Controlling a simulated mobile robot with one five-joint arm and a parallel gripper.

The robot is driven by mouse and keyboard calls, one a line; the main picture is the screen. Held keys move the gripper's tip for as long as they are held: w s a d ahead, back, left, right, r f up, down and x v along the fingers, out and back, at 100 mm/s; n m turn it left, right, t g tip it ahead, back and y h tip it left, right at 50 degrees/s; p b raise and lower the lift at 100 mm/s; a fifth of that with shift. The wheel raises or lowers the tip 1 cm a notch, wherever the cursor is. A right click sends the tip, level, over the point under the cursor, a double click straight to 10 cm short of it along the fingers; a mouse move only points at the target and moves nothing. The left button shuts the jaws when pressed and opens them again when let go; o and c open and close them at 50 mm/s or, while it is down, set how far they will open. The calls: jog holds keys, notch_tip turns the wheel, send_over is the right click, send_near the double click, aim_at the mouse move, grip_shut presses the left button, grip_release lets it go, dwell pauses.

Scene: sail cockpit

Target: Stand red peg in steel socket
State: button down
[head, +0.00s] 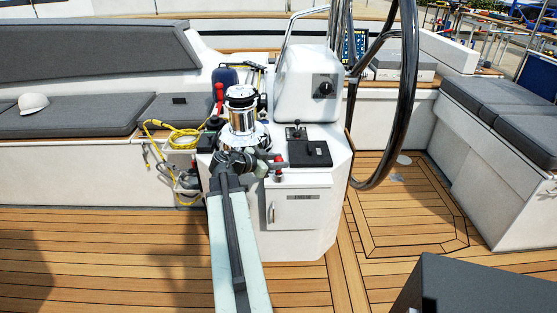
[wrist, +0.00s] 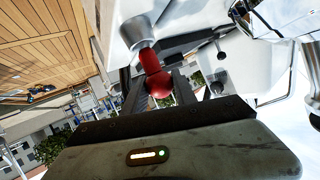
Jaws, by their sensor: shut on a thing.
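In the head view my gripper (head: 277,164) hides the peg's middle. The steel socket (wrist: 134,30) is a silver cup in line with the peg's far end, which meets its mouth. I cannot tell how deep the peg sits. The socket (head: 278,178) shows small below my gripper in the head view.
A chrome winch (head: 242,115) stands close behind my gripper on the console. A black lever base (head: 310,154) lies just right. The large steering wheel (head: 400,100) rises further right. A yellow rope (head: 178,138) hangs at the left. Teak floor (head: 110,250) is open in front.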

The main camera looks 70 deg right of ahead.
jog(key=shift+f, duration=0.2)
jog(key=shift+f+b, duration=0.35)
jog(key=shift+b, duration=0.2)
jog(key=shift+f, duration=0.3)
jog(key=shift+f+b, duration=0.4)
jog(key=shift+b, duration=0.25)
jog(key=shift+f, duration=0.2)
dwell(0.6)
jog(key=c, duration=0.9)
grip_release()
jog(key=o, duration=0.5)
jog(key=shift+s, duration=0.1)
jog(key=shift+c, duration=0.2)
